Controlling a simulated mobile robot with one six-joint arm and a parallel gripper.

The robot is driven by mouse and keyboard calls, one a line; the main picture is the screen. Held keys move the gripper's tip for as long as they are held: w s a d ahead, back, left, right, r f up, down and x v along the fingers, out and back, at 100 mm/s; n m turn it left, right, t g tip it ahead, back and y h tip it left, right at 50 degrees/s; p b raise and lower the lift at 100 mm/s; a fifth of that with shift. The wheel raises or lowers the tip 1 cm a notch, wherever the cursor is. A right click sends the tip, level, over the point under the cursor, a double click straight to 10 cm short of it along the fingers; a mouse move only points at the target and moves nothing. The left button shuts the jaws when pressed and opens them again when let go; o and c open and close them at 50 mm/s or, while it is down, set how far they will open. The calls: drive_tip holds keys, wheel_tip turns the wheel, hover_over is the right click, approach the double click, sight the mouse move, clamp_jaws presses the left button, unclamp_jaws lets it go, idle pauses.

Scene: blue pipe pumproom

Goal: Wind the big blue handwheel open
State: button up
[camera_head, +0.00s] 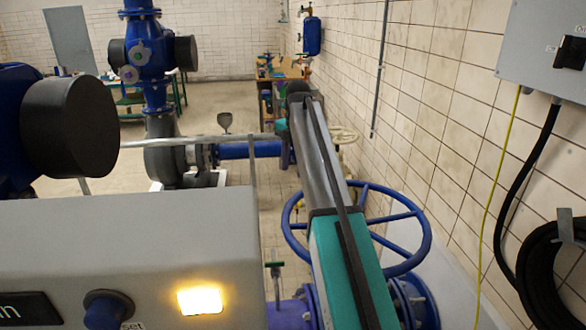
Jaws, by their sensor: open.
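The big blue handwheel (392,217) stands in the lower middle of the head view, with a round rim and several spokes. My arm, with grey and teal links, runs across it from the bottom edge towards the back and hides its hub and part of its rim. The far end of the arm bends down near a dark joint above the blue pipe. My gripper does not show; I cannot tell whether anything of mine touches the wheel.
A grey control box (130,260) with a lit yellow button fills the lower left. A grey rail (215,138) crosses behind it. Blue flanges (415,300) sit below the wheel. A tiled wall with a cabinet (545,45) and black hose (540,265) bounds the right.

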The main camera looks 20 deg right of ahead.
drive_tip(key=w+a+m+b, duration=0.1)
drive_tip(key=a+b, duration=0.6)
drive_tip(key=a, duration=0.7)
drive_tip(key=shift+a+b, duration=0.15)
drive_tip(key=shift+b, duration=0.2)
drive_tip(key=shift+c, duration=1.4)
